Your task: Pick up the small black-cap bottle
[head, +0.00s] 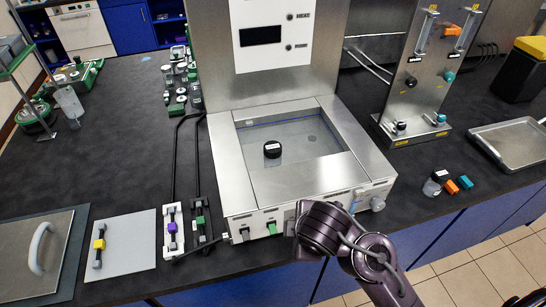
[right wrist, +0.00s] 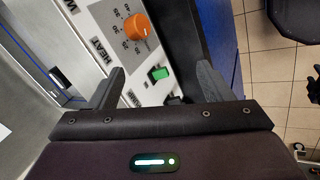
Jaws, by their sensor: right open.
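A bottle with a black cap (head: 272,149) stands in the sunken basin of the steel bath unit (head: 218,150); its cap shows most clearly. A second small clear bottle with a black cap (head: 435,183) stands on the dark bench to the right of the unit. My right gripper is open and empty in the right wrist view (right wrist: 160,88), its fingers apart before the unit's front panel, with a green switch (right wrist: 158,73) showing between them. In the head view my right arm hides most of that gripper, at the unit's front edge. My left gripper is not in view.
A metal tray (head: 511,142) lies farther right. An orange knob (right wrist: 137,26) is on the panel. Yellow, purple and green clamp pieces and black rails lie left of the unit.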

